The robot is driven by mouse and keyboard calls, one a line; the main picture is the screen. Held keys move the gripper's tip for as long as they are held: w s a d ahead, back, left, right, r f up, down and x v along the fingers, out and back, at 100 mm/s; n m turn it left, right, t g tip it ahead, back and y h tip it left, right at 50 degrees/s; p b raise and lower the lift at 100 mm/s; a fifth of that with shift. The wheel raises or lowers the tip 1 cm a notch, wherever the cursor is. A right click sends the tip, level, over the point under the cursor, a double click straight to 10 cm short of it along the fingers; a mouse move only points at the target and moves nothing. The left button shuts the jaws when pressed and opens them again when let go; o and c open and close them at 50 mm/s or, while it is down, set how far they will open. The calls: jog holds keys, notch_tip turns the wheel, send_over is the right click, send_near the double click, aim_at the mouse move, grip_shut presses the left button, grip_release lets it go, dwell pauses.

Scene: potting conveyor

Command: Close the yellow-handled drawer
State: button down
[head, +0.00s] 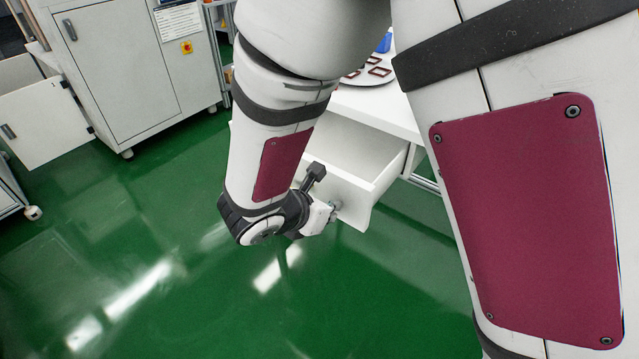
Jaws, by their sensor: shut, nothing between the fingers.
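The white drawer (349,189) is pulled out from under the white worktop, just right of the picture's middle. Its inside looks empty where it shows. No yellow handle shows; part of the drawer's front and left side is behind my arm. My gripper (335,207) is at the drawer's front face, at the end of my bent wrist. It is shut and empty. It looks very close to the front face, but I cannot tell whether it touches.
The white worktop (375,108) carries a round tray (388,76) with several reddish frames, and a blue item (384,42). The green floor (150,240) is clear.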

aim_at(375, 174)
jog(key=w+d, duration=0.4)
jog(key=w, duration=0.1)
jog(key=w+d+b, duration=0.1)
jog(key=w+d, duration=0.2)
jog(key=w, duration=0.2)
jog(key=w+d+b, duration=0.1)
jog(key=w+d, duration=0.3)
jog(key=w, duration=0.1)
jog(key=shift+d, duration=0.3)
jog(key=shift+w+d, duration=0.15)
jog(key=shift+d, duration=0.05)
jog(key=shift+r, duration=0.1)
